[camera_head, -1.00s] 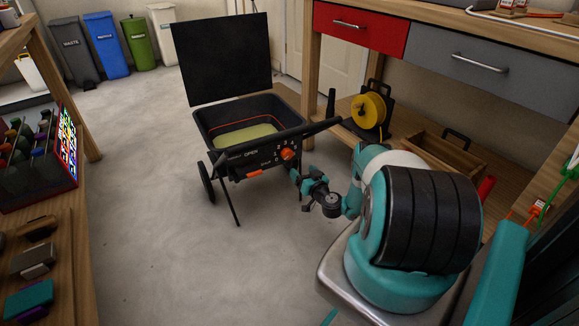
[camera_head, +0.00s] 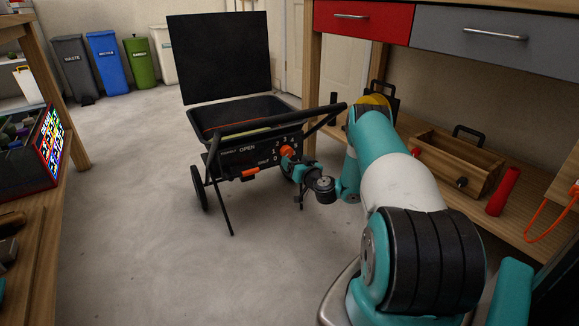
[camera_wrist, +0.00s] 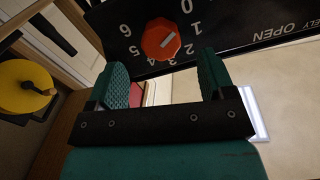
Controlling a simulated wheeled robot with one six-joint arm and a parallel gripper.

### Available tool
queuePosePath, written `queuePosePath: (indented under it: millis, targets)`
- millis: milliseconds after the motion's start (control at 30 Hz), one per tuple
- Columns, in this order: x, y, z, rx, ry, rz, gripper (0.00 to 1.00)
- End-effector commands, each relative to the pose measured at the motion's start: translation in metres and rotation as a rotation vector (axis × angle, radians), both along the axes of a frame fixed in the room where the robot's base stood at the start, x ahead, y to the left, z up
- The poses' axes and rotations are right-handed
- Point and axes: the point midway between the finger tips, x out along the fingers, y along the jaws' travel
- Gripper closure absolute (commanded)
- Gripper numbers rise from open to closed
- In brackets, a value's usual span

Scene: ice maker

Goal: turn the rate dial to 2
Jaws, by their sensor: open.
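The rate dial (camera_head: 287,151) is an orange knob on the black front panel of a hopper cart (camera_head: 240,108). In the wrist view the orange dial (camera_wrist: 161,39) has several white numbers around it and a short white mark. The mark slants toward the side of the 1, but its exact setting is hard to tell. My gripper (camera_wrist: 163,75) is open and empty. Its two teal fingers are spread either side of the dial's line, just short of it in the picture, with no visible contact. In the head view my gripper (camera_head: 298,172) is just below right of the dial.
A black handle bar (camera_head: 270,119) crosses above the panel. An orange slider (camera_head: 250,173) sits left of the dial. A workbench with a lower shelf holding a wooden toolbox (camera_head: 450,160) is at right. A yellow reel (camera_wrist: 24,86) shows in the wrist view.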

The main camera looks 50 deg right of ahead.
Motion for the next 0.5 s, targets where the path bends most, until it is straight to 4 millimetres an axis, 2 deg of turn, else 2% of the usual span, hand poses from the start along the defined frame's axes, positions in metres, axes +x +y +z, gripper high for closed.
queuePosePath:
  millis: [33, 200, 500]
  targets:
    - [0.011, -0.002, 0.000, -0.009, -0.004, 0.005, 0.24]
    - [0.033, -0.010, 0.001, -0.006, -0.004, 0.003, 0.24]
    - [0.045, -0.015, 0.003, -0.001, -0.004, -0.001, 0.24]
